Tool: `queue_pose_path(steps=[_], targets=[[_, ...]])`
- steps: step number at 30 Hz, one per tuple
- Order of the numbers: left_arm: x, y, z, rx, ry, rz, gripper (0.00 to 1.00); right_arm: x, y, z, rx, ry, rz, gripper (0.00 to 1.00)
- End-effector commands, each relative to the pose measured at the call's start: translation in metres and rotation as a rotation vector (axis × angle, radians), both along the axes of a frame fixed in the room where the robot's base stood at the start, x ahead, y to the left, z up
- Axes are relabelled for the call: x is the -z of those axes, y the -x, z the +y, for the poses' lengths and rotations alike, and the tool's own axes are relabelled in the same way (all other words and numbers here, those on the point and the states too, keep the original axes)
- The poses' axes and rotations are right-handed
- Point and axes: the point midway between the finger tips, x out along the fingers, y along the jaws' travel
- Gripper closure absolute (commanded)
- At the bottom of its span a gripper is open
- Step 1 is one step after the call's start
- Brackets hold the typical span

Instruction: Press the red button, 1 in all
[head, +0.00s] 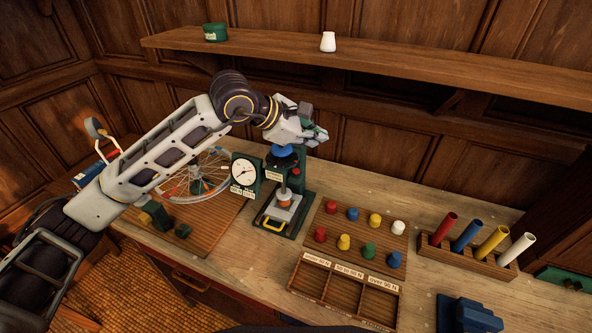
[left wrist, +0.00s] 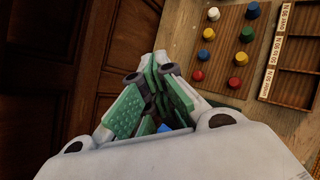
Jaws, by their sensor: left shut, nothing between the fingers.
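A small red button (head: 295,172) shows on the green press stand (head: 303,205), to the right of its post. The button is hidden there. My right gripper is out of view.
A board (head: 364,225) with several coloured pegs and a three-compartment tray (head: 341,294) are right of the stand. A rack (head: 468,254) of coloured tubes stands farther right. A spoked wheel (head: 212,170) is at left. A shelf (head: 425,60) runs above.

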Motion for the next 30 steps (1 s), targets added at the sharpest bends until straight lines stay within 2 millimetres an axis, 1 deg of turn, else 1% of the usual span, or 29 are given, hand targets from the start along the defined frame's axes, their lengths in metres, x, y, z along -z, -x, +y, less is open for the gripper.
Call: queue_pose_path(steps=[3, 6, 9, 23, 30], targets=[[0.0, -0.012, 0.017, -0.034, -0.088, -0.038, 1.0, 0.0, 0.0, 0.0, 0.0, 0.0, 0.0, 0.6], [0.0, -0.019, 0.027, -0.055, -0.137, -0.057, 1.0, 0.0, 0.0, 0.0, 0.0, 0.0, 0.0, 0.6], [0.0, -0.023, 0.033, -0.067, -0.164, -0.067, 1.0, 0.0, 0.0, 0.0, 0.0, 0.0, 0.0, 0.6], [0.001, -0.024, 0.034, -0.069, -0.172, -0.069, 1.0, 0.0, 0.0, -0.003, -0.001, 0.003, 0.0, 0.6], [0.01, -0.024, 0.034, -0.069, -0.171, -0.068, 1.0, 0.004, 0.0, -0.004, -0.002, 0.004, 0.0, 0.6]])
